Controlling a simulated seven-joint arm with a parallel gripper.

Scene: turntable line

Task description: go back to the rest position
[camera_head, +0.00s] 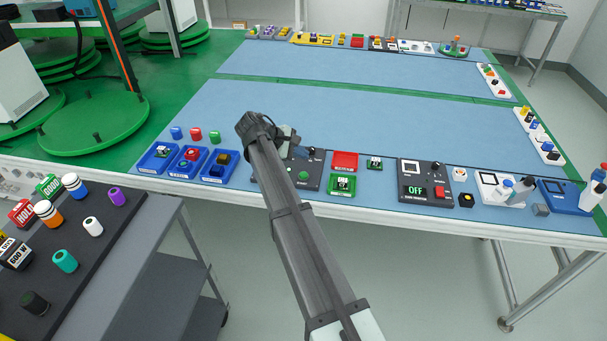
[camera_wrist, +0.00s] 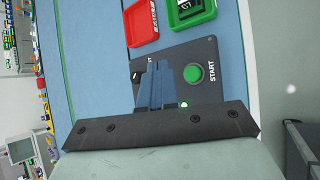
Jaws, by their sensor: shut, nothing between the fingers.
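My gripper (camera_head: 301,153) is shut and empty. The green START button (camera_wrist: 193,73) is to the right of the fingers there, with a small lit green light near the fingertips' base. I cannot tell the exact height of the fingers above the panel. My arm hides part of the panel's left side in the head view.
Three blue bins (camera_head: 218,168) with small parts stand left of my arm. A red tray (camera_head: 345,161), a green tray (camera_head: 341,186) and a panel reading OFF (camera_head: 425,191) stand to the right. Bottles (camera_head: 522,187) stand near the right end. The blue mat (camera_head: 370,115) behind is clear.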

